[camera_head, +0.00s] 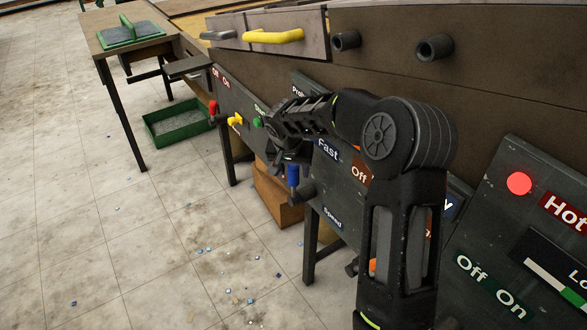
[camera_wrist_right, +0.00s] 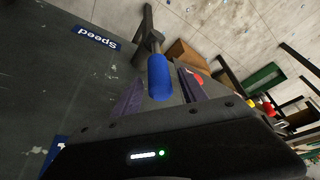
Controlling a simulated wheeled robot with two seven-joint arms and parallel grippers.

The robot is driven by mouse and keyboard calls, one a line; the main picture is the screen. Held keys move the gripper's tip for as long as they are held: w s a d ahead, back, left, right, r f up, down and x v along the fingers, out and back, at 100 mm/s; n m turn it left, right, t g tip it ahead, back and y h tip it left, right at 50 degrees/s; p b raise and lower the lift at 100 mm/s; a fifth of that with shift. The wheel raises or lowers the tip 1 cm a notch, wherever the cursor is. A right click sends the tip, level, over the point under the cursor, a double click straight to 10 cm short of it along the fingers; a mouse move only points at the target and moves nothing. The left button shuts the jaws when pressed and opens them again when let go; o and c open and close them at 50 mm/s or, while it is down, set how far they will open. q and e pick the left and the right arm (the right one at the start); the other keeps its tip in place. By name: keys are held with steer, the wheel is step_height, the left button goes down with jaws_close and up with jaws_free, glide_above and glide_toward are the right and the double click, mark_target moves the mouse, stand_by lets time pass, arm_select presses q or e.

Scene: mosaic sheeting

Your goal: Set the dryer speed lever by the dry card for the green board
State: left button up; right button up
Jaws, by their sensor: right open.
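The dryer speed lever has a blue grip (camera_head: 293,175) on a dark shaft. It stands out from a dark panel (camera_head: 325,185) with a "Fast" label above and a "Speed" label below. My right gripper (camera_head: 286,158) is at the blue grip. In the right wrist view the blue grip (camera_wrist_right: 158,77) lies between the open fingers (camera_wrist_right: 160,92), which do not look closed on it. A green-framed board (camera_head: 130,32) lies on the small table at the upper left. I cannot make out a dry card. My left gripper is out of view.
Red, yellow and green controls (camera_head: 236,119) sit on the panel to the left. A panel with a red light and a "Hot" label (camera_head: 565,212) is at the right. A green tray (camera_head: 178,126) and a brown box (camera_head: 275,195) are low down. The floor at left is mostly clear.

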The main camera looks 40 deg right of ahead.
steer(key=shift+c, duration=0.2)
jaws_close()
stand_by(0.3)
stand_by(0.8)
